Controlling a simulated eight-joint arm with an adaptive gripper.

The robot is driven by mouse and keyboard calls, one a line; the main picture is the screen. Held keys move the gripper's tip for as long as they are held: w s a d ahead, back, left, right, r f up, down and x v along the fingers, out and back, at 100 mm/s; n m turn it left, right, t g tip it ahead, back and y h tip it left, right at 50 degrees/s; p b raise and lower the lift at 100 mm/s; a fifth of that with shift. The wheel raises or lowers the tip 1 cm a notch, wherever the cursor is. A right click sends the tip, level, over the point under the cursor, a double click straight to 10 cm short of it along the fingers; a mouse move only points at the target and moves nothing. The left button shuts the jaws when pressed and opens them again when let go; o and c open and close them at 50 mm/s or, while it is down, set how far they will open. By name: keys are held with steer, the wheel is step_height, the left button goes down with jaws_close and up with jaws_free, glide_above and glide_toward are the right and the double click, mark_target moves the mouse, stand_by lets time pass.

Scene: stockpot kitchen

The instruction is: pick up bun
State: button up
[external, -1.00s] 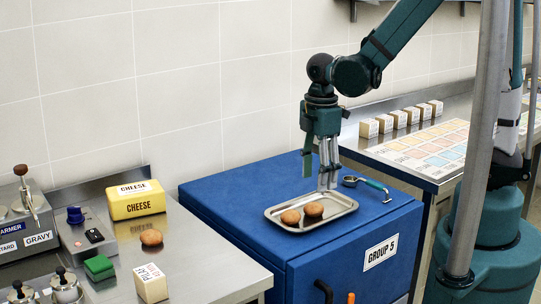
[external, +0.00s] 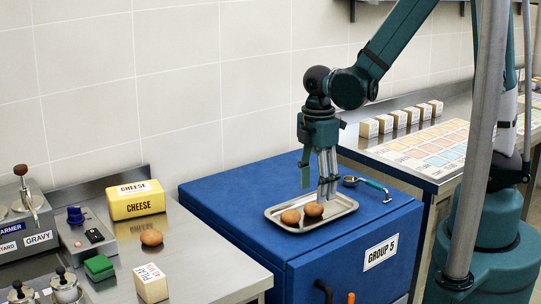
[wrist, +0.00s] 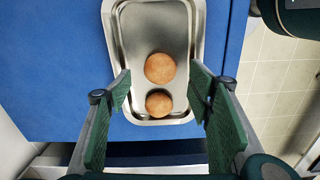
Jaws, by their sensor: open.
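Two round brown buns lie side by side in a shallow metal tray (external: 340,203) on the blue cabinet. One bun (external: 290,217) is at the left and the other bun (external: 313,210) is just right of it. In the wrist view, the larger-looking bun (wrist: 160,68) and the smaller-looking bun (wrist: 158,104) sit between the spread fingers. My gripper (external: 318,192) points down above the tray, close over the right bun. It also shows in the wrist view (wrist: 163,85), open and empty. A third brown bun (external: 151,237) sits on the steel counter at the left.
A measuring scoop (external: 368,186) lies on the blue cabinet (external: 225,195) right of the tray. A cheese block (external: 136,200), a labelled box (external: 151,283) and a green block (external: 99,267) stand on the left counter. Small boxes line the right counter.

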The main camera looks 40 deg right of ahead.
mark_target(316, 204)
steer(key=shift+f, duration=0.25)
steer(key=shift+d+f+b, duration=0.15)
steer(key=shift+f+b, duration=0.5)
steer(key=shift+f, duration=1.9)
steer(key=c, duration=1)
